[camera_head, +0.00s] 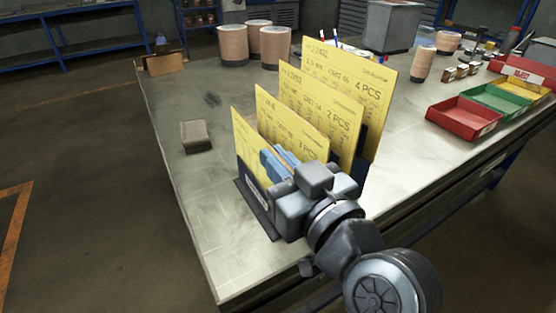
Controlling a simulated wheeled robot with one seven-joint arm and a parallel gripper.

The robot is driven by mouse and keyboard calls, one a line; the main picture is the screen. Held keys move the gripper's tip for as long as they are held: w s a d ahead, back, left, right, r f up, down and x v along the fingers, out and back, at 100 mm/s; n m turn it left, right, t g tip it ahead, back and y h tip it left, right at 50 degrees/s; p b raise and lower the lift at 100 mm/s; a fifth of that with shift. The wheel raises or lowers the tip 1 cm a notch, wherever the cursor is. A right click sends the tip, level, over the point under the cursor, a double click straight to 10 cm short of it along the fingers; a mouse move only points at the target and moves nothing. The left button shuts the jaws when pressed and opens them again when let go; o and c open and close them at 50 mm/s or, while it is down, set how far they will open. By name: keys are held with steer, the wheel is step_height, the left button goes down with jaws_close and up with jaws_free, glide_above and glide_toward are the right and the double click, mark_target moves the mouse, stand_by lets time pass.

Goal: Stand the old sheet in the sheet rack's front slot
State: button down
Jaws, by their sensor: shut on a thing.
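The sheet rack (247,182) is dark blue and stands on the table near its front left edge, with a pale label on its front. Several yellow printed sheets stand upright in it, one behind another. The frontmost yellow sheet (246,145), which I take for the old sheet, is at the rack's front, mostly hidden behind my gripper. My gripper (274,160), with blue fingers, is at this front sheet and shut on it. The sheet's lower edge and its seating in the front slot are hidden. Behind it stand sheets marked 3 PCS (290,126), 2 PCS (325,110) and 4 PCS (350,75).
A small grey-brown block (195,136) lies left of the rack. Brown cylinders (233,45) stand at the back. Red (462,118) and green (497,101) trays are at the right. The table is clear at the left and between rack and trays.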

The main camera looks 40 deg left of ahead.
steer(key=c, duration=1.2)
jaws_free()
steer(key=shift+o, duration=0.2)
steer(key=s+d+f+m+t+h, duration=0.25)
steer(key=d+f, duration=0.25)
steer(key=d, duration=0.5)
steer(key=s+d+f+m+t+h, duration=0.25)
steer(key=d+f+m+h, duration=0.2)
steer(key=d, duration=0.65)
steer(key=s+d+f+m+t+h, duration=0.25)
steer(key=s+d+f, duration=0.2)
steer(key=d, duration=0.55)
steer(key=s+d+r+m+h+p, duration=0.1)
steer(key=s+d+m+h, duration=0.1)
steer(key=s+d, duration=0.4)
steer(key=s+d+r+m+h+p, duration=0.1)
steer(key=s+d+h, duration=0.4)
steer(key=s, duration=0.7)
steer(key=shift+s+d+r+m, duration=0.4)
steer(key=shift+d+r+m, duration=0.05)
steer(key=shift+d+r, duration=0.2)
